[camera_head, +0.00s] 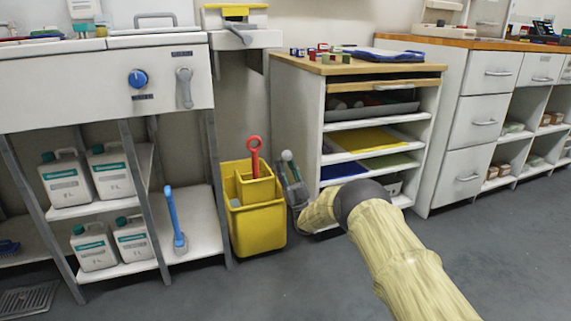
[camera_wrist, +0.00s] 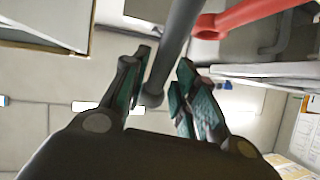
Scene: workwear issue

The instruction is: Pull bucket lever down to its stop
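The yellow bucket (camera_head: 258,228) stands on the floor between the sink unit and the shelf cabinet. A red ring-ended handle (camera_head: 254,146) sticks up from it; red also shows in the wrist view (camera_wrist: 245,18). My gripper (camera_head: 292,183) is beside the bucket's right side, close to this lever. In the wrist view, the fingers (camera_wrist: 163,72) are apart, with the dark grey lever (camera_wrist: 177,38) between them. I cannot tell whether either finger touches it.
The wooden-topped shelf cabinet (camera_head: 290,110) stands right behind my gripper. The sink unit (camera_head: 75,88) stands left of the bucket, with a blue-handled brush (camera_head: 174,217) and white canisters (camera_head: 66,180) on its shelves. The floor in front is clear.

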